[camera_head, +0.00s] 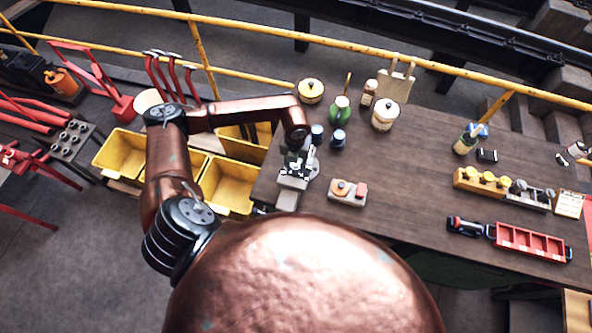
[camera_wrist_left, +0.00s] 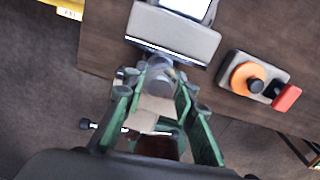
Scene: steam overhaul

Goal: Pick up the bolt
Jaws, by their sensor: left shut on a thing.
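My left gripper (camera_wrist_left: 157,84) has its green fingers closed on a grey, round-ended piece that looks like the bolt (camera_wrist_left: 160,74). The fingers stand on either side of it, at the front edge of the table. In the head view my left gripper (camera_head: 297,160) is small and sits over a grey vise-like device (camera_head: 293,183) at the table's left end. The device's flat grey block (camera_wrist_left: 174,38) shows just beyond the fingertips. I cannot tell whether the bolt touches the device. The bolt is too small to make out in the head view. My right gripper is not in view.
A grey box with an orange knob and red part (camera_head: 347,192) stands just right of the gripper. Yellow bins (camera_head: 228,186) are left of the table (camera_head: 420,180). Its middle is clear.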

